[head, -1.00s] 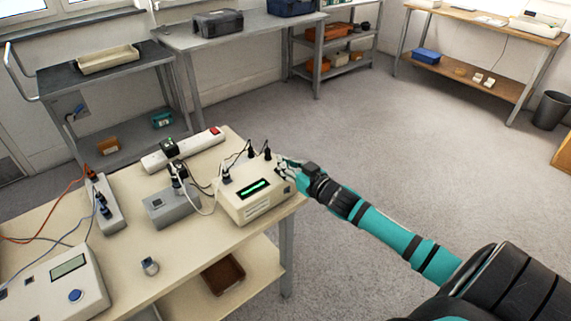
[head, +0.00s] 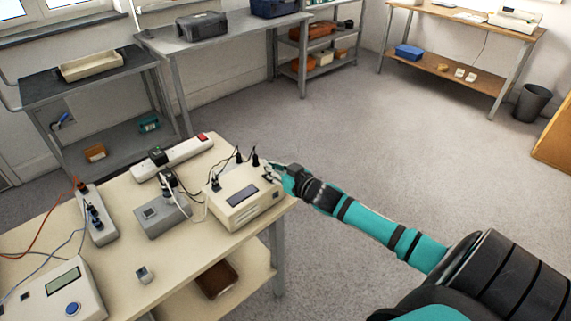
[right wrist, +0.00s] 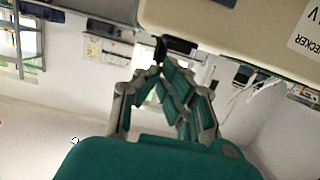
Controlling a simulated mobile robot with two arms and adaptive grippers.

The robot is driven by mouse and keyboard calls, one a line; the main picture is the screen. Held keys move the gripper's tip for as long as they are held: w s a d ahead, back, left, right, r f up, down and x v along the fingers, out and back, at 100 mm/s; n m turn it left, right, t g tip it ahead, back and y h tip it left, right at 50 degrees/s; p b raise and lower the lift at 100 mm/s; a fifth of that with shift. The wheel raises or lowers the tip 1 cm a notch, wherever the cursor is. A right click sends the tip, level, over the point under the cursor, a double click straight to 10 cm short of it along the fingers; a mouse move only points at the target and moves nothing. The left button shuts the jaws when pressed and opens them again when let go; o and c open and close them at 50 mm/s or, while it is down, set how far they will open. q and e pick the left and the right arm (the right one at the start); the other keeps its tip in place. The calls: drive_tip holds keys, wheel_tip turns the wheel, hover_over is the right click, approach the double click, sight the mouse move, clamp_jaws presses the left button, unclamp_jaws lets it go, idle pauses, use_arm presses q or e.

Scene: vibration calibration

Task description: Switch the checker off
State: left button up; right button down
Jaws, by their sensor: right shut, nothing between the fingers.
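The checker is a beige box (head: 236,210) at the right end of the near table, and its display (head: 242,195) is dark. In the right wrist view the checker (right wrist: 245,35) fills the top right, with part of a label reading "ECKER". A small black part (right wrist: 178,46) sticks out at its edge. My right gripper (head: 271,173) is at the checker's right rear corner. In the right wrist view my right gripper (right wrist: 160,66) is shut and empty, its fingertips close to the black part; contact cannot be told. My left gripper is not in view.
Black plugs with cables stand on the checker. A grey box (head: 155,222), a white power strip (head: 183,153) with a red switch, a grey socket strip (head: 101,230) and a beige device (head: 85,302) share the table (head: 185,262).

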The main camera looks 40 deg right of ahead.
drive_tip(key=r+p, duration=0.3)
drive_tip(key=r, duration=0.1)
drive_tip(key=shift+w, duration=0.2)
drive_tip(key=shift+s+f+b, duration=0.25)
drive_tip(key=shift+s+b, duration=0.3)
drive_tip(key=shift+s, duration=0.45)
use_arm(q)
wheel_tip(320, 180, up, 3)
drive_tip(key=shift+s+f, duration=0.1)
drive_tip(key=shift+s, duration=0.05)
use_arm(e)
drive_tip(key=r+v, duration=0.1)
drive_tip(key=v, duration=0.7)
drive_tip(key=shift+w+r, duration=0.15)
drive_tip(key=shift+r, duration=0.2)
